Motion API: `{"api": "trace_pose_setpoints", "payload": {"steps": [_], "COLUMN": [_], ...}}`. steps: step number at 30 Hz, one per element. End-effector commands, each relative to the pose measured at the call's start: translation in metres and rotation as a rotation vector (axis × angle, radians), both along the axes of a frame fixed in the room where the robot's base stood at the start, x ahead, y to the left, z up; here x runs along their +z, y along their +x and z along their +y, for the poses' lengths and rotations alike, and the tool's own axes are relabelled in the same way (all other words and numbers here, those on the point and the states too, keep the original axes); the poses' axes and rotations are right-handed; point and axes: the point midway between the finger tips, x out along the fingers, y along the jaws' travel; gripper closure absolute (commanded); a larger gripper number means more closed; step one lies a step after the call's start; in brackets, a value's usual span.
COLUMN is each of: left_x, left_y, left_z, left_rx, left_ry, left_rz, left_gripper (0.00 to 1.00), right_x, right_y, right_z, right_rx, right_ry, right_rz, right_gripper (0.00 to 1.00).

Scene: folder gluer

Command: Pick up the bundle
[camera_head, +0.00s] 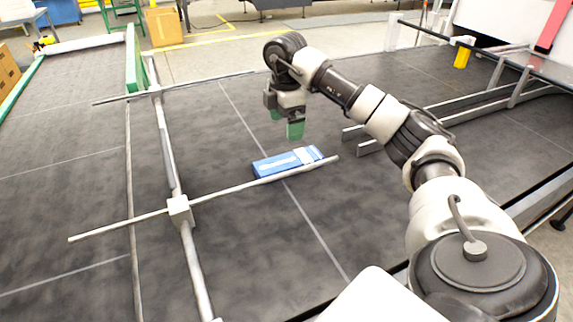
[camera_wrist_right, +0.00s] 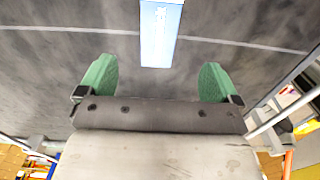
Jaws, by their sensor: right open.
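The bundle (camera_head: 283,163) is a flat blue and white pack lying on the dark belt surface, just behind a thin metal rod. It also shows at the top of the right wrist view (camera_wrist_right: 160,35), partly cut off by the frame edge. My right gripper (camera_head: 286,124) points down above the belt, a little behind the bundle and not touching it. Its green fingertips are wide apart in the right wrist view (camera_wrist_right: 158,82), with nothing between them. My left gripper is in neither view.
A thin metal rod (camera_head: 215,203) crosses in front of the bundle, joined by a clamp block (camera_head: 180,210) to a long rail (camera_head: 165,140). Parallel metal bars (camera_head: 470,108) stand at the right. The belt behind the bundle is bare. A cardboard box (camera_head: 163,27) stands on the floor beyond.

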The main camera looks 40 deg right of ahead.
Motion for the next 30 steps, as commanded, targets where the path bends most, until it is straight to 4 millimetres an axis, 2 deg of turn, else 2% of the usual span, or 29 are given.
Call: {"api": "trace_pose_setpoints", "payload": {"steps": [1,5,13,20,27,30], "left_x": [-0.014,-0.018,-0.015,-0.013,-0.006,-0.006], "left_y": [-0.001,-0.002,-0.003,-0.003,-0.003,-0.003], "left_z": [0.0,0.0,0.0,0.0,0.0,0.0], "left_rx": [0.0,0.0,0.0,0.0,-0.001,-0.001], "left_ry": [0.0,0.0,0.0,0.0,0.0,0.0], "left_rz": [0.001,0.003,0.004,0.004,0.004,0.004], "left_gripper": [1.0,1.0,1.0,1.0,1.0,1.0], "right_x": [-0.013,-0.022,-0.06,-0.078,-0.114,-0.122], "right_y": [0.0,0.0,0.0,0.0,0.002,0.002], "right_z": [0.0,0.0,0.001,0.001,0.001,0.001], "right_rx": [-0.001,0.001,0.003,0.003,0.004,0.005], "right_ry": [0.0,0.001,0.003,0.003,0.003,0.003], "right_rz": [-0.001,0.0,0.001,0.001,0.002,0.0], "right_gripper": [0.06,0.06,0.06,0.06,0.06,0.06]}}
